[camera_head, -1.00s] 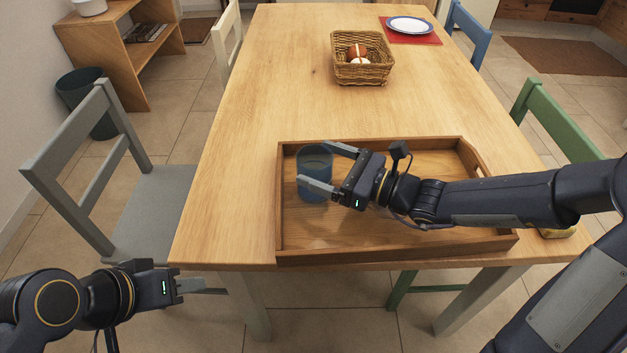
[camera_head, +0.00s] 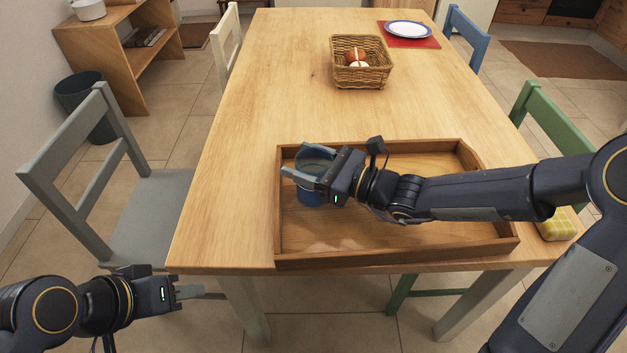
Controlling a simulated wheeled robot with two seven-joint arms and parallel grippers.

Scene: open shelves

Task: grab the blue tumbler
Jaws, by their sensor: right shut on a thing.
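The fingers and palm hide part of the tumbler. My left gripper (camera_head: 190,291) is off the table at the lower left, away from the tumbler. Its grey fingertips show, but the gap between them is not clear.
A wicker basket (camera_head: 362,75) with round items stands further back on the wooden table (camera_head: 245,110). A plate (camera_head: 408,29) lies on a red mat at the back right. A yellow checked item (camera_head: 559,225) lies by the right edge. Chairs stand around the table.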

